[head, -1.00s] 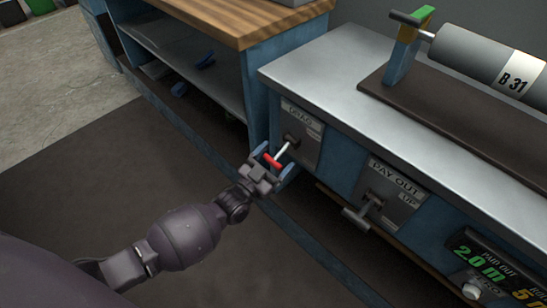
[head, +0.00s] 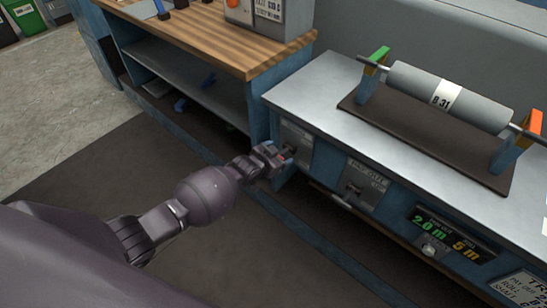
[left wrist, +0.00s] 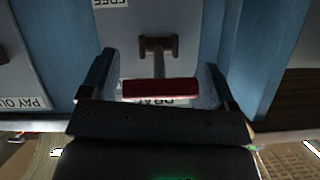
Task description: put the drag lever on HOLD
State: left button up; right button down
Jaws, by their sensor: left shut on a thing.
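The drag lever has a pale stem and a red cross handle (left wrist: 160,88). It stands out from a grey panel (head: 297,143) at the left end of the bench front; its red tip shows faintly in the head view. My left gripper (head: 281,156) is at the lever, its blue fingers on both sides of the red handle in the left wrist view, shut on it. There the panel looks upside down, with FREE (left wrist: 110,3) at the top edge and DRAG partly hidden behind the handle. I cannot read a HOLD mark. My right gripper is out of view.
A PAY OUT crank panel (head: 364,186) is to the right, then a lit display (head: 452,236) reading 2.0 m and 5 m. A roller marked B 31 (head: 410,85) sits on top. A wooden-topped shelf unit (head: 230,45) stands to the left. The floor before it is clear.

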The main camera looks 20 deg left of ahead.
pick_arm(q)
jog(key=shift+w+d+r+g+y+p, duration=0.2)
jog(key=shift+r+g+y+p, duration=0.1)
jog(key=shift+r+g+p, duration=0.4)
jog(key=shift+f+g, duration=0.1)
jog(key=shift+g, duration=0.3)
jog(key=shift+s+f, duration=0.1)
jog(key=o, duration=1.1)
jog(key=shift+d, duration=0.1)
jog(key=shift+o, duration=0.2)
jog(key=shift+p, duration=0.3)
